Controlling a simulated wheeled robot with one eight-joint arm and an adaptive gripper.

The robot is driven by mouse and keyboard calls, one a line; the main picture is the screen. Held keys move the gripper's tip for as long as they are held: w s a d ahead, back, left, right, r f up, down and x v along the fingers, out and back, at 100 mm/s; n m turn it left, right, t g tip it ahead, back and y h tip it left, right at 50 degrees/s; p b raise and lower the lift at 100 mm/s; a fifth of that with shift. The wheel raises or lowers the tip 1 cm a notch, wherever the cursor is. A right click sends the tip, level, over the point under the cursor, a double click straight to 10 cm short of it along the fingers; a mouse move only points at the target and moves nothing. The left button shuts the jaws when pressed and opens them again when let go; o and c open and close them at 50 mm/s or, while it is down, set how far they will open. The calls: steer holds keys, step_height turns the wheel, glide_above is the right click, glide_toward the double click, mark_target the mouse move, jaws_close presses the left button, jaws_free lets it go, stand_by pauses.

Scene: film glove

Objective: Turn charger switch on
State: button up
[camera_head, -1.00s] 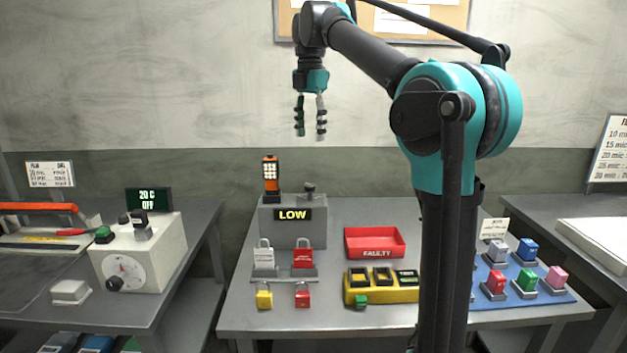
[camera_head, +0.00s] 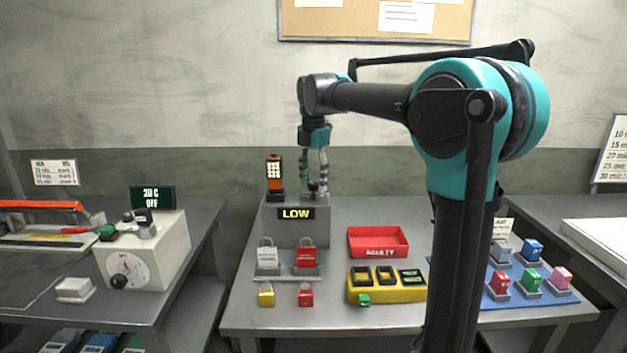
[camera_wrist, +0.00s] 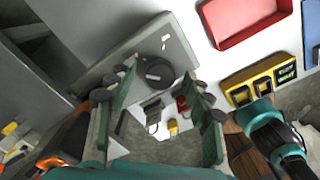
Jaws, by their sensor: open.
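The yellow charger (camera_head: 385,292) stands on the middle table, with dark bays and a small display on top. A green switch (camera_head: 363,299) sits at its front left; I cannot tell its setting. The charger also shows in the wrist view (camera_wrist: 236,98) at the right. My gripper (camera_head: 314,188) is open, pointing down at the grey box (camera_head: 283,232) marked LOW, behind and left of the charger. The box's dark knob (camera_wrist: 158,73) appears between my fingers in the wrist view. I cannot tell whether they touch it. I see nothing held.
An orange handheld device (camera_head: 274,174) stands on the grey box, close left of my gripper. Padlocks (camera_head: 306,257) stand in front of the box. A red FAULTY tray (camera_head: 378,243) lies behind the charger. Coloured blocks on a blue mat (camera_head: 561,297) are at the right.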

steer(key=shift+c, duration=0.6)
steer(key=c, duration=1)
steer(key=shift+c, duration=0.2)
steer(key=m, duration=0.4)
steer(key=shift+m, duration=0.3)
steer(key=m, duration=0.4)
steer(key=shift+m, duration=0.3)
steer(key=m, duration=0.4)
steer(key=shift+m, duration=2.3)
